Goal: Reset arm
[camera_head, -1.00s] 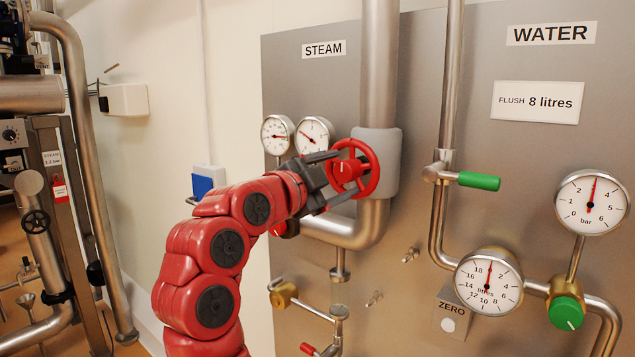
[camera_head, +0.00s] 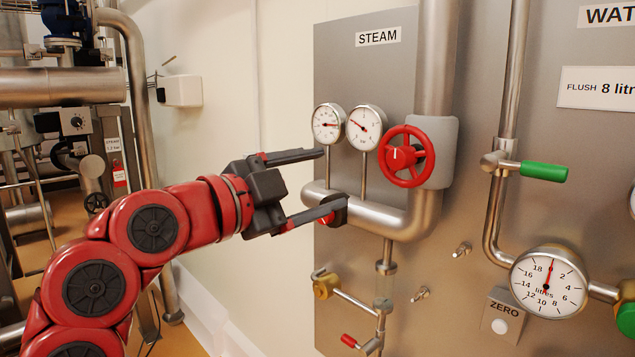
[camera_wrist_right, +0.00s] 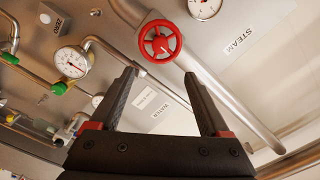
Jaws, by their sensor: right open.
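The steel panel carries two steam gauges (camera_head: 346,126), a green-handled water valve (camera_head: 543,171), a litres dial (camera_head: 548,282) and a ZERO button (camera_head: 499,326). A brass valve (camera_head: 325,285) sits below the steam pipe.

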